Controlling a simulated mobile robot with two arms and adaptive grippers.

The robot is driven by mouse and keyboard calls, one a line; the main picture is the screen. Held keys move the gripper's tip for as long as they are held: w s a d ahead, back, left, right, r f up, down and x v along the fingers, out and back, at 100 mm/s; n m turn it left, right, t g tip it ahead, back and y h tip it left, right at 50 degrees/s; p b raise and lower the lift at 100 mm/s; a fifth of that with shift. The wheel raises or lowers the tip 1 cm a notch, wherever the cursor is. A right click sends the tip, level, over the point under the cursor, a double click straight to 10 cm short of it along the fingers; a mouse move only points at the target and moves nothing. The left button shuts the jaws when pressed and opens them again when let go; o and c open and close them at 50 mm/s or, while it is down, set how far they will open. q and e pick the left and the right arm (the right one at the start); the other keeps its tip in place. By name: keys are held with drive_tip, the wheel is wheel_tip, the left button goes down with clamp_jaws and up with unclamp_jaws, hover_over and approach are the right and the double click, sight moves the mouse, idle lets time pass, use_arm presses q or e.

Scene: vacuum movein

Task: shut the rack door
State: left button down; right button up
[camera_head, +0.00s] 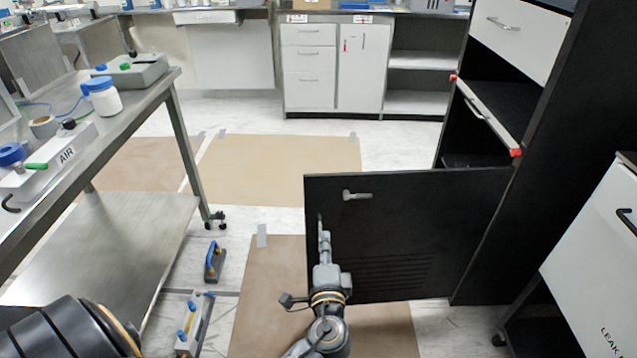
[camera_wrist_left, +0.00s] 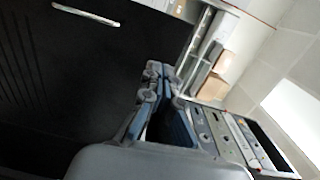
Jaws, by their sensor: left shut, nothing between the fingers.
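The rack door (camera_head: 420,225) is a flat black panel with slots low down and a small grey handle (camera_head: 356,195) near its upper left corner. It stands swung open, out to the left from the black rack (camera_head: 560,160) at the right. My left gripper (camera_head: 322,222) is shut and empty, in front of the door close to its free left edge. Whether it touches the door cannot be told. In the left wrist view, the closed fingers (camera_wrist_left: 160,75) show with the dark door panel (camera_wrist_left: 75,75) to their left. My right gripper is not in view.
A steel table (camera_head: 130,95) with bottles and boxes stands at the left. A blue-handled tool (camera_head: 214,262) and a tray-like item (camera_head: 193,322) lie on the floor. A white cabinet (camera_head: 595,265) stands at the lower right. Floor beyond the door is mostly clear.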

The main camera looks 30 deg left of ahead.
sight(318, 191)
use_arm(q)
drive_tip(key=shift+y, duration=0.3)
drive_tip(key=x, duration=1.4)
drive_tip(key=shift+a+r, duration=0.1)
drive_tip(key=shift+a, duration=0.25)
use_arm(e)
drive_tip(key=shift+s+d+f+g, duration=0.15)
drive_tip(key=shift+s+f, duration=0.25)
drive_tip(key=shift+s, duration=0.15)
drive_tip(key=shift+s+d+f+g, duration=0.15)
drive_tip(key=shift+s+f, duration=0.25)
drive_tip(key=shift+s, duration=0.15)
